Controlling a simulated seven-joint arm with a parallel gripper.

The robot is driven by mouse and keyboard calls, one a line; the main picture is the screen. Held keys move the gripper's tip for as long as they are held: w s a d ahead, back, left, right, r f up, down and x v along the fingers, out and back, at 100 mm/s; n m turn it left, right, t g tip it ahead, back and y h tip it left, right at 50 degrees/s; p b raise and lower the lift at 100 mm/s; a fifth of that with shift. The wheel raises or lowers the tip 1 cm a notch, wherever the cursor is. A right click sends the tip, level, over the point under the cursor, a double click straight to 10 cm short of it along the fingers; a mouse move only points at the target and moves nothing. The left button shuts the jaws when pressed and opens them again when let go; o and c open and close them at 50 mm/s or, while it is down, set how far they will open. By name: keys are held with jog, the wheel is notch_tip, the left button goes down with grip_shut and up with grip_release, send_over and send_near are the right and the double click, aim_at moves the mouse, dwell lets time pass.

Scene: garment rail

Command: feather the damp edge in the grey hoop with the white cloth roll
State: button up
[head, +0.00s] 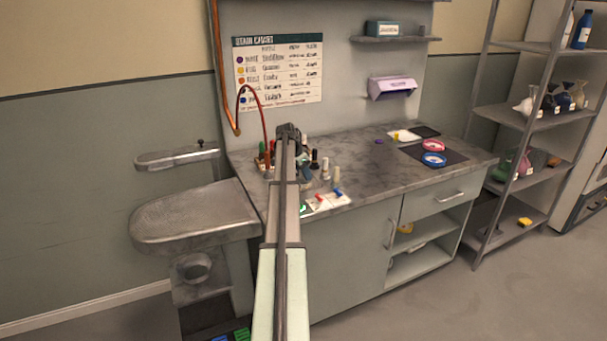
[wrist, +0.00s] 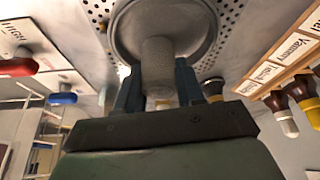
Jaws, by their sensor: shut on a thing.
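My gripper (wrist: 159,84) is shut on the white cloth roll (wrist: 158,62), a pale, textured cylinder between its dark fingers in the wrist view. The roll's far end points at a round grey disc with a raised rim (wrist: 203,48), over a perforated plate. I cannot tell whether roll and disc touch, or whether this disc is the grey hoop. In the head view my arm covers most of the gripper and the roll, over the left part of the counter. No grey hoop or damp edge can be made out there.
The red hoop (head: 433,145) and blue hoop (head: 433,160) lie on a dark mat on the grey counter (head: 375,165). Bottles and a white card (head: 325,204) with coloured pieces stand close to the gripper. A pressing board (head: 190,215) is at left. The counter's middle is clear.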

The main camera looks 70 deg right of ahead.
jog(key=shift+w+d+f, duration=0.1)
jog(key=shift+w+d, duration=0.15)
jog(key=shift+d, duration=0.1)
dwell(0.3)
jog(key=shift+r, duration=3.55)
